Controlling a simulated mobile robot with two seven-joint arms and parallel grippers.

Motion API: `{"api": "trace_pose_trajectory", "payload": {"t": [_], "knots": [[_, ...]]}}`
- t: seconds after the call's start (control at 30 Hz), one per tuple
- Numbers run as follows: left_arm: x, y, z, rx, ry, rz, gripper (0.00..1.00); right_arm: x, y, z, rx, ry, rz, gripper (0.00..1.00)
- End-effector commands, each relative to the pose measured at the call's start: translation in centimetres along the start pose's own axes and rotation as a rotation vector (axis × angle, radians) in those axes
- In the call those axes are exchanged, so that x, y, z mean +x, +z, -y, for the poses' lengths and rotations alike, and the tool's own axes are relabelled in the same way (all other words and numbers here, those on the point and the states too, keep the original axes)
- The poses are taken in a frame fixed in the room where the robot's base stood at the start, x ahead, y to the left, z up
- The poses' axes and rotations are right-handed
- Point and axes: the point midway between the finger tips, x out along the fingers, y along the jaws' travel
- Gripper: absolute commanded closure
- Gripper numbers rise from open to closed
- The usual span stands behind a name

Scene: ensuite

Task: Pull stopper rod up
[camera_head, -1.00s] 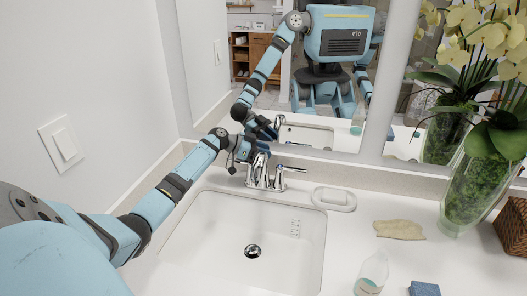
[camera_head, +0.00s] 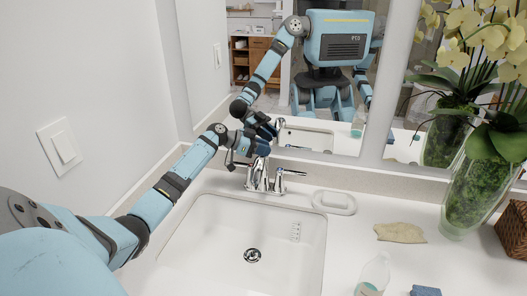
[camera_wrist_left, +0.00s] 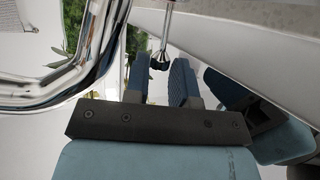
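The stopper rod (camera_wrist_left: 164,32) is a thin chrome rod with a small dark knob, seen upside down in the left wrist view. Its knob lies in line with the gap between the fingertips of my left gripper (camera_wrist_left: 160,72); I see no clear grip on it. In the head view my left gripper (camera_head: 250,142) is just behind and above the chrome faucet (camera_head: 262,178), with its fingers apart. The rod is hidden there. The drain stopper (camera_head: 252,255) sits low in the white sink (camera_head: 215,235). My right gripper does not show.
The mirror (camera_head: 325,100) stands close behind the faucet. A soap dish (camera_head: 335,202), a beige stone-like piece (camera_head: 400,232), a bottle (camera_head: 373,275) and an orchid vase (camera_head: 470,185) stand on the counter to the right. The sink bowl is empty.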

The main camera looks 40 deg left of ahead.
Motion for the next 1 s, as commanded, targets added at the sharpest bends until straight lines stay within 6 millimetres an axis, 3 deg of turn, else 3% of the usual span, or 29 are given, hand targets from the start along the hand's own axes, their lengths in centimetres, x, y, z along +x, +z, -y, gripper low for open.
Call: {"api": "trace_pose_trajectory", "payload": {"t": [0.3,0.47,0.8,1.0], "knots": [[-0.1,-0.1,0.1,0.002,-0.001,0.0,0.7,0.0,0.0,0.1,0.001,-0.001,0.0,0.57],[-1.5,0.1,0.1,0.002,-0.002,0.001,0.7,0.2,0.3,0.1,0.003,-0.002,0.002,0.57],[-9.1,0.1,0.0,0.005,-0.003,0.002,0.7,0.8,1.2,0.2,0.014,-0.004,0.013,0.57],[-12.5,-0.1,0.0,0.003,-0.003,0.0,0.7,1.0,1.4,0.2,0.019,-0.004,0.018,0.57]]}}
